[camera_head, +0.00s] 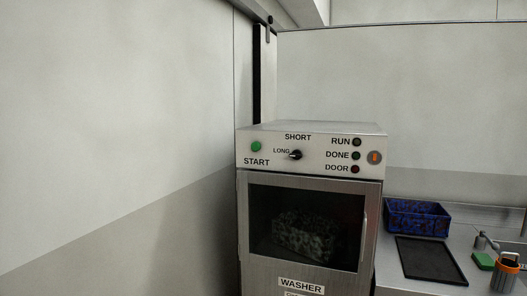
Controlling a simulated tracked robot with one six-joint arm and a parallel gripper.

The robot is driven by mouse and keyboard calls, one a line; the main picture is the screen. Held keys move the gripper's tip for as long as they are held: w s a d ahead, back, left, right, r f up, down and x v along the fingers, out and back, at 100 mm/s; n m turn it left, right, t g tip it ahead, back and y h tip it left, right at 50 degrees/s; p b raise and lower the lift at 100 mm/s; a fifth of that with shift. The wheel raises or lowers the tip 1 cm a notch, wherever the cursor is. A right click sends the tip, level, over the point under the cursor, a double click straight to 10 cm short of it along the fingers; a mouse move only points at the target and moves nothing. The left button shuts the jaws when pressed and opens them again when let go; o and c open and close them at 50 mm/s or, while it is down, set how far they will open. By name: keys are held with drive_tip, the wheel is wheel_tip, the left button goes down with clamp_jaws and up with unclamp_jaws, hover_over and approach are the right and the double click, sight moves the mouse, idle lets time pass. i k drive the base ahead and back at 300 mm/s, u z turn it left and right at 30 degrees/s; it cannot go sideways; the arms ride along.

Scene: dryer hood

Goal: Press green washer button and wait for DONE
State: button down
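The washer (310,205) is a steel cabinet standing upright in the middle of the head view, with a WASHER label on its lower front. Its green START button (256,146) sits at the left of the top panel. The DONE lamp (356,155) at the right is dark green and looks unlit. The RUN lamp (357,142) and the DOOR lamp (355,169) also look dark. A black knob (295,155) sits between the SHORT and LONG marks. The glass door (305,227) looks shut, with a speckled basket (305,235) behind it. My gripper is not in view.
A plain wall (110,130) runs close along the washer's left side. On the right, a steel counter (393,278) holds a blue crate (418,217), a black tray (430,260), a green sponge (483,261) and an orange-and-black container (505,276). An orange switch (375,157) is at the panel's right end.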

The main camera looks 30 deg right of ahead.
sight(255, 147)
drive_tip(key=u, duration=0.05)
drive_tip(key=i, duration=1)
drive_tip(key=z, duration=0.05)
